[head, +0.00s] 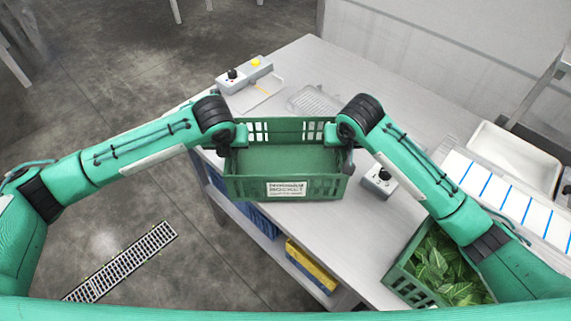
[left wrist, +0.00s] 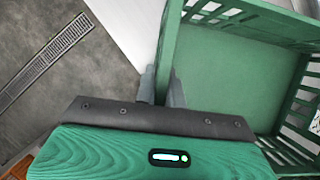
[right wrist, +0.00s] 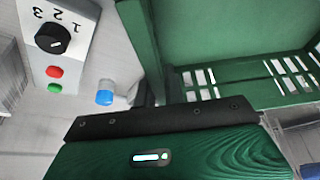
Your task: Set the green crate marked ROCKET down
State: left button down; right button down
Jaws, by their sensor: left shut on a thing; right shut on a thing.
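The green crate (head: 290,188) has a white label on its near wall, whose word looks like ROCKET. It is empty and looks about level. My left gripper (head: 238,140) is shut on its left wall, and my right gripper (head: 345,148) on its right wall. The left wrist view shows the left fingers (left wrist: 162,88) clasping the wall of the crate (left wrist: 235,75). In the right wrist view the right fingers (right wrist: 150,92) are at the wall of the crate (right wrist: 225,30). The crate's near left part overlaps the table edge in the head view. I cannot tell its height above the table.
The grey table (head: 330,235) has free room in front of the crate. A knobbed control box (head: 380,180) stands close on the right. Another box (head: 245,75) stands behind. A crate of leaves (head: 405,285) is at front right, and a white basin (head: 515,158) at far right.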

pick_arm(q)
jog(key=shift+f, duration=0.35)
pick_arm(e)
jog(key=shift+f, duration=0.35)
pick_arm(q)
jog(key=c, duration=1.5)
grip_release()
jog(key=shift+r, duration=0.1)
pick_arm(e)
jog(key=c, duration=1.5)
grip_release()
jog(key=shift+r, duration=0.1)
pick_arm(q)
jog(key=v, duration=1)
jog(key=shift+s+r, duration=0.2)
jog(key=shift+r, duration=0.15)
jog(key=shift+s+r, duration=0.25)
jog(key=shift+r, duration=0.25)
pick_arm(e)
jog(key=shift+r, duration=0.1)
jog(key=v, duration=1.2)
jog(key=shift+s+d, duration=0.1)
pick_arm(q)
jog(key=shift+r, duration=0.1)
